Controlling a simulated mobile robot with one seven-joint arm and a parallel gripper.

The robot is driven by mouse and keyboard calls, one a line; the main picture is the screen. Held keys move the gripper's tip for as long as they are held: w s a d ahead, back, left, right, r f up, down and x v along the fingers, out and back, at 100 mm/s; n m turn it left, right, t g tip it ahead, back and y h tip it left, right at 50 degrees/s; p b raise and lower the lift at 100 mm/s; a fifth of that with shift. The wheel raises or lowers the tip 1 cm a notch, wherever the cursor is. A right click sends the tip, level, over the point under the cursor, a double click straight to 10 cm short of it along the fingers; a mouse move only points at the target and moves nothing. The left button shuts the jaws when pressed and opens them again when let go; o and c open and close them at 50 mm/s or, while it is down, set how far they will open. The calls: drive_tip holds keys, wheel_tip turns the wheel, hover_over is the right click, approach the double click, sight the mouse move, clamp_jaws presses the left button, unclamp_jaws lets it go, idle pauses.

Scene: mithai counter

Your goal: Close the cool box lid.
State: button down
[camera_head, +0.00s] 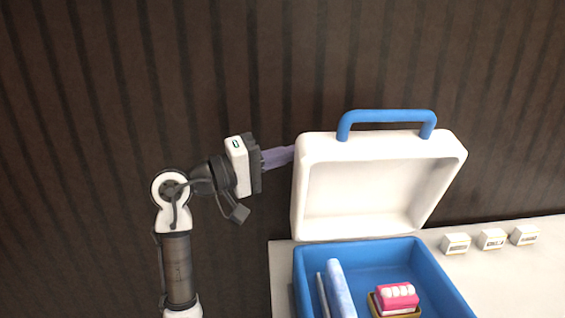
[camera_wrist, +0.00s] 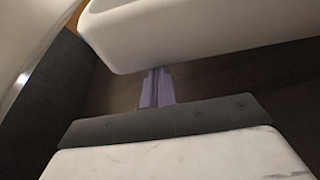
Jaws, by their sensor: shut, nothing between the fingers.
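The cool box has a white lid (camera_head: 325,150) that stands open, tilted up at the back of its blue body (camera_head: 305,270). A blue handle (camera_head: 385,116) sits on the lid's upper edge. My gripper (camera_head: 290,155) is shut and empty, with its purple fingers at the lid's left side, near the upper left corner. In the wrist view the fingers (camera_wrist: 157,75) reach to the white lid's edge (camera_wrist: 200,40), and their tips are partly hidden by it. I cannot tell whether they touch it.
Inside the box are blue-white rolls (camera_head: 340,290) and a pink-and-white item (camera_head: 397,296) on a brown tray. Three small white boxes (camera_head: 491,239) stand on the white counter (camera_head: 520,270) at right. A dark ribbed wall (camera_head: 90,120) is behind. Space left of the box is free apart from my arm.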

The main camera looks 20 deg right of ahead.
drive_tip(key=s+a+f+m+g+h+b, duration=0.1)
drive_tip(key=s+a+f+m+g+b, duration=0.1)
drive_tip(key=s+f+m+b, duration=0.5)
drive_tip(key=s+a+f+m+g+h+b, duration=0.1)
drive_tip(key=s+a+f+m+g+b, duration=0.2)
drive_tip(key=b, duration=1.6)
drive_tip(key=s+f+m+g, duration=0.1)
drive_tip(key=s+f+m, duration=0.3)
drive_tip(key=s+m, duration=0.4)
drive_tip(key=shift+s+f+m+g, duration=0.2)
drive_tip(key=shift+s+m+g, duration=0.2)
drive_tip(key=shift+s, duration=0.7)
drive_tip(key=shift+d+f, duration=0.1)
drive_tip(key=shift+f, duration=0.15)
